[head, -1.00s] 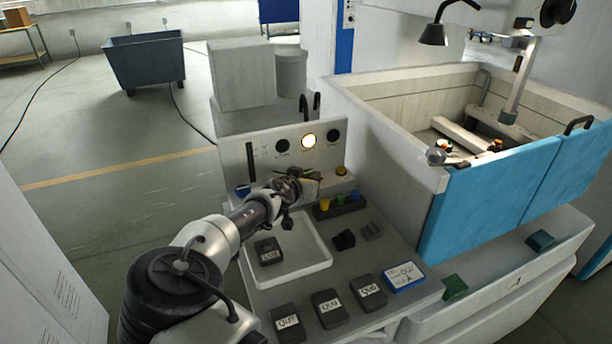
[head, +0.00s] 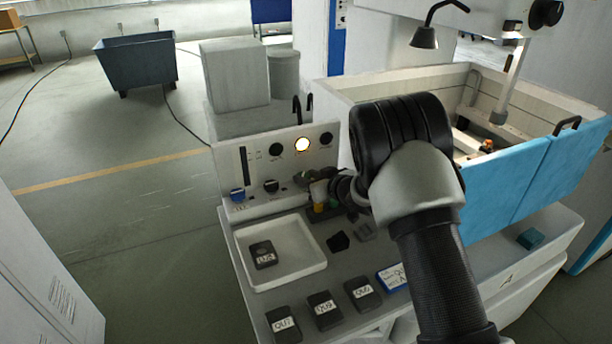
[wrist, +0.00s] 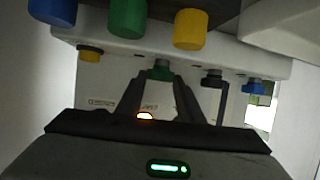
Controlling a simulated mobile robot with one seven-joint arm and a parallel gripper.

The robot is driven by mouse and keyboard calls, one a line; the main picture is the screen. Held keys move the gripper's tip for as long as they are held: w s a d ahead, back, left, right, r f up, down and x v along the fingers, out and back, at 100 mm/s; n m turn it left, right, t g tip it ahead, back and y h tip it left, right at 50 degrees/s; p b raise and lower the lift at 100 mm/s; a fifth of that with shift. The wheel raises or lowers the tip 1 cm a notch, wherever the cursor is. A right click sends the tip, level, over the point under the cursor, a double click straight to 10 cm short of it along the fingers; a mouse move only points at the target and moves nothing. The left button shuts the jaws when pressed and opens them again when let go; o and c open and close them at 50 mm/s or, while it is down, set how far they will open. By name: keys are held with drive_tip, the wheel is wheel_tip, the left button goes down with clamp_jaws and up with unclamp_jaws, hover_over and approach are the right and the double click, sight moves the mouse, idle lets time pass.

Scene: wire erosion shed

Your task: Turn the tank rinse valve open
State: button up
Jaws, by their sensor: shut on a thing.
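My gripper (head: 314,180) is at the lower part of the upright control panel (head: 225,160). In the wrist view my gripper (wrist: 160,80) has its two fingers on either side of a green valve knob (wrist: 160,73) and is shut on it. The knob is hidden behind my gripper in the head view. The row also has a yellow knob (wrist: 90,53), a black knob (wrist: 211,77) and a blue knob (wrist: 254,87). The labels by the knobs are too small to read, so I cannot confirm which is the tank rinse valve.
Blue, green and yellow cylinders (wrist: 128,18) stand close to my gripper. A white tray (head: 312,262) holds a dark labelled block (head: 262,254). Several more blocks sit at the bench front. The blue-fronted tank (head: 505,190) is to the right, partly behind my arm.

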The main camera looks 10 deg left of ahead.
drive_tip(key=shift+w+d+r+n+g+y+p, duration=0.1)
drive_tip(key=shift+w+n+g+y+p, duration=0.05)
drive_tip(key=shift+n+g+y+p, duration=0.4)
drive_tip(key=shift+w+d+r+n+g+y+p, duration=0.15)
drive_tip(key=shift+n+g+y+p, duration=0.2)
drive_tip(key=shift+n+g, duration=0.25)
drive_tip(key=shift+a+f+n, duration=0.15)
drive_tip(key=shift+f+n, duration=0.05)
drive_tip(key=shift+n, duration=0.05)
drive_tip(key=o, duration=0.8)
drive_tip(key=shift+f, duration=0.1)
wheel_tip(320, 180, up, 10)
drive_tip(key=shift+r, duration=0.1)
